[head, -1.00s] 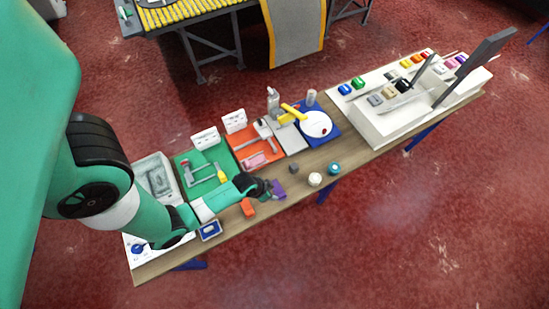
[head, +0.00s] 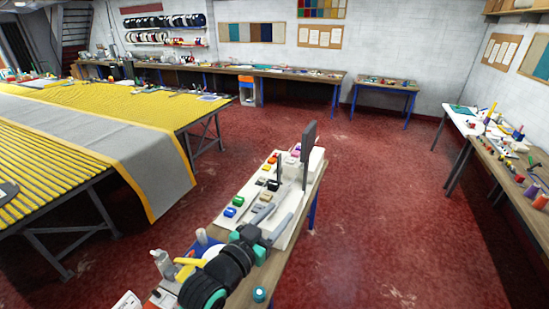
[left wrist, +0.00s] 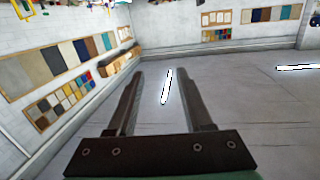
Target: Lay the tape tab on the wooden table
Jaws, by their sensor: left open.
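My left gripper (head: 274,222) reaches over the bench from the bottom of the head view, its two grey fingers pointing away over the white tray. In the left wrist view my left gripper (left wrist: 160,85) is open, with nothing held between its fingers; the background there is wall and a bright lamp. The wooden table (head: 283,264) shows as a narrow brown strip beside the white tray, partly hidden by my arm. I cannot make out the tape tab in either view. My right gripper is not in view.
The white tray (head: 232,224) holds several coloured pieces, and a dark upright panel (head: 308,148) stands at its far end. A teal roll (head: 259,293) and a yellow-handled tool (head: 189,262) lie near my arm. Red floor is open to the right.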

